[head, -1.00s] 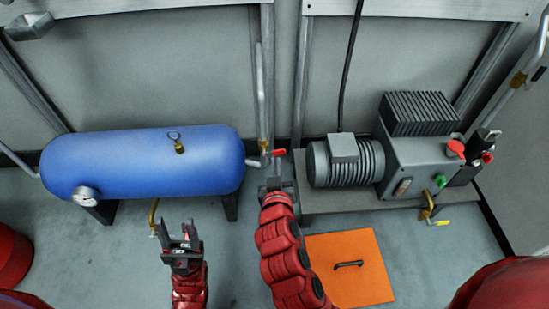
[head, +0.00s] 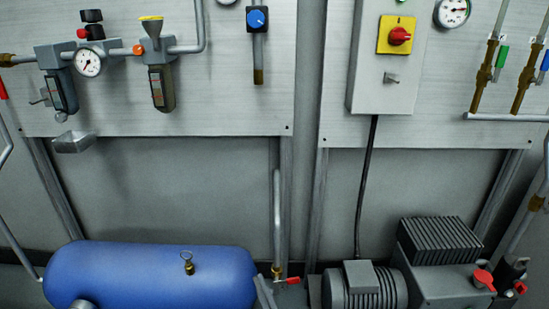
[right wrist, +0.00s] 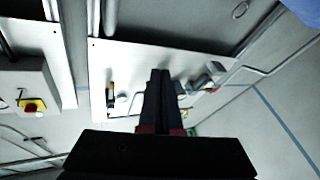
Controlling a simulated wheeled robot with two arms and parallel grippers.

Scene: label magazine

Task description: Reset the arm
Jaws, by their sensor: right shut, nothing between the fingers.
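My right gripper (right wrist: 160,76) shows in the right wrist view, with its two dark fingers together and nothing between them. It points toward the wall panels and touches nothing that I can see. I cannot make out either gripper clearly in the head view. My left gripper is not in view.
A blue tank (head: 150,275) and a grey motor unit (head: 440,275) stand low before the wall. Above are gauges, valves and a red switch on a yellow plate (head: 396,36). A red-handled valve (head: 293,280) sits beside the tank.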

